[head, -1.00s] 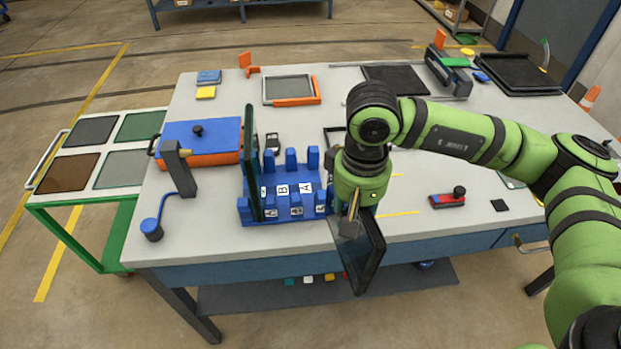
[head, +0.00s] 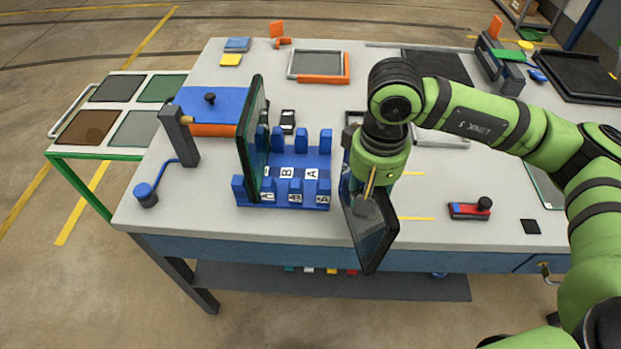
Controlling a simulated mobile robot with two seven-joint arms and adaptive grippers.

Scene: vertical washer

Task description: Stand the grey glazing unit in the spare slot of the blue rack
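The blue rack (head: 318,160) stands near the table's front edge, with upright posts and white labels, B and A among them. A green-edged glass pane (head: 256,135) stands upright in its left end; the slots to the right of that look empty. My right gripper (head: 367,203) is shut on the grey glazing unit (head: 372,240), a dark framed pane. It holds the unit tilted, to the right of the rack and apart from it. The unit's lower end hangs in front of the table's edge. The fingers hide part of the unit. My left gripper is not in view.
A blue-and-orange box (head: 212,104) and a grey post (head: 178,135) with a blue lever stand left of the rack. A red-and-blue block with a black knob (head: 470,210) lies to the right. A cart (head: 95,137) holding several panes stands beyond the left edge.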

